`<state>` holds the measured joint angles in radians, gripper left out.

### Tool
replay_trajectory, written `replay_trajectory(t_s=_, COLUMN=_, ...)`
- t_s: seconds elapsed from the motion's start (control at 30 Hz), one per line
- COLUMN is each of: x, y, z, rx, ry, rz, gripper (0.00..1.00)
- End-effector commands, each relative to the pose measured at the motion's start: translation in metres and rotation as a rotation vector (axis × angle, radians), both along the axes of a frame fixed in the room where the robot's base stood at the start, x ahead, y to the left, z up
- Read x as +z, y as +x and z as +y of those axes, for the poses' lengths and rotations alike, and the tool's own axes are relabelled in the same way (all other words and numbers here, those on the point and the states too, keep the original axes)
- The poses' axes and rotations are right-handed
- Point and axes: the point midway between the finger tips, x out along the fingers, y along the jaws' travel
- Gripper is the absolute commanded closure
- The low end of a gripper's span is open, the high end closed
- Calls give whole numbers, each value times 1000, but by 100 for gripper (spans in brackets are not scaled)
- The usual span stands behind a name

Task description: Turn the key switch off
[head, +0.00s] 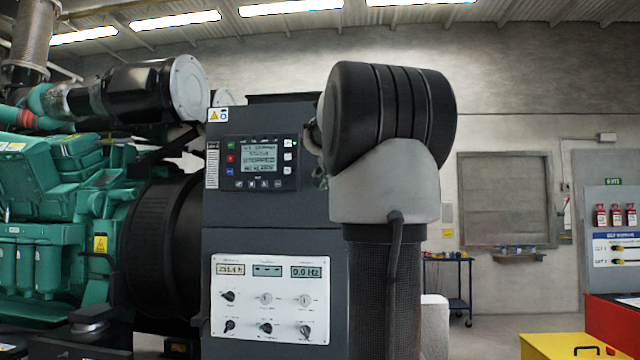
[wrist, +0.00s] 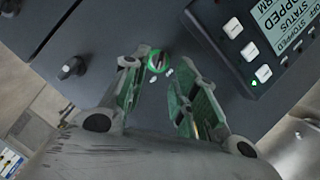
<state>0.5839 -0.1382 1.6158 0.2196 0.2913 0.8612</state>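The key switch (wrist: 158,61) shows in the wrist view as a small round green-ringed switch with a dark middle, set in a dark grey panel face. Small white marks lie beside it. Which way its key points is too small to tell. My gripper (wrist: 160,72) is open, with one finger on each side of the switch in the picture. Its fingers look apart from the switch, and nothing is held. In the head view my arm stands in front of the right part of the genset's control cabinet (head: 252,226), and neither the gripper nor the key switch can be seen there.
A controller with a lit screen (head: 259,157) sits on the cabinet; its screen (wrist: 286,22) reads stopped. Below is a light panel (head: 220,318) with several knobs. A black knob (wrist: 72,68) is near the switch. A green engine (head: 50,180) stands left, a blue cart (head: 447,280) behind.

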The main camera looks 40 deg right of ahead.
Motion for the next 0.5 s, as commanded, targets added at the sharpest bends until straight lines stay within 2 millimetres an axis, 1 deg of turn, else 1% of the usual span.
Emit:
replay_trajectory(t_s=0.03, x=-3, y=9, z=-5, rx=0, ry=0, rz=2, gripper=71)
replay_trajectory(t_s=0.2, x=-8, y=31, z=-18, rx=0, ry=-1, rz=3, gripper=71)
replay_trajectory(t_s=0.33, x=-10, y=41, z=-23, rx=1, ry=-1, rz=2, gripper=71)
replay_trajectory(t_s=0.5, x=-10, y=44, z=-25, rx=1, ry=-2, rz=3, gripper=71)
